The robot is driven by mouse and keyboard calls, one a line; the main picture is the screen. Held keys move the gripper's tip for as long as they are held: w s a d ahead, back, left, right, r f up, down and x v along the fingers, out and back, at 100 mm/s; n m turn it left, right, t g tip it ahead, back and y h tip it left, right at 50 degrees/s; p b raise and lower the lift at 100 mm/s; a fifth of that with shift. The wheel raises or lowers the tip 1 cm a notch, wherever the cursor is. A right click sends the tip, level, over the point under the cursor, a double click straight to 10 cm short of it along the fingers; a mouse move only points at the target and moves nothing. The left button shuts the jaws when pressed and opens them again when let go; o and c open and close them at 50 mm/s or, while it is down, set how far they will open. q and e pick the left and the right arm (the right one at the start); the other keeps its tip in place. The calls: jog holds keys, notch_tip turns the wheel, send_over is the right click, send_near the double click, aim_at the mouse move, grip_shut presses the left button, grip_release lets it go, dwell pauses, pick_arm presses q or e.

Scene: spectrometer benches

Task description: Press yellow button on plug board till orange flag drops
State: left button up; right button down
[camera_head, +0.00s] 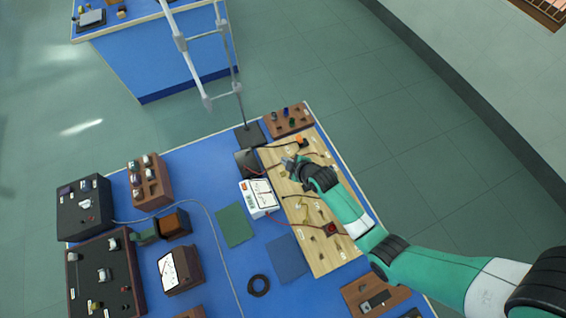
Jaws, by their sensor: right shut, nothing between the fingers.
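The plug board (320,258) is a long pale wooden panel on the blue bench, with small brass parts, dark parts and wires along it. My right gripper (287,161) is shut and empty over the upper part of the board. I cannot tell whether its tips touch anything. A small orange piece (299,139), which looks like the flag, shows near the board's far end, just beyond the gripper. I cannot make out the yellow button clearly; the gripper and forearm cover part of the board. My left gripper is out of view.
A white meter (259,198) with red leads stands left of the board. A brown block with knobs (288,120) sits beyond its far end. A metal stand (249,134) rises near the back edge. Green (234,225) and blue (287,258) mats lie flat nearby.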

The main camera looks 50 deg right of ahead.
jog(key=b, duration=0.7)
send_over(283, 174)
jog(key=s, duration=0.1)
notch_tip(283, 174, down, 8)
jog(key=shift+d+r, duration=0.1)
jog(key=shift+r, duration=0.05)
jog(key=shift+f+b, duration=0.55)
jog(key=shift+b, duration=0.05)
dwell(0.8)
jog(key=shift+f+b, duration=0.3)
jog(key=shift+f, duration=0.1)
jog(key=shift+f+b, duration=0.4)
jog(key=shift+f, duration=0.05)
dwell(0.5)
dwell(0.3)
jog(key=shift+r+p, duration=0.85)
jog(key=shift+p, duration=0.05)
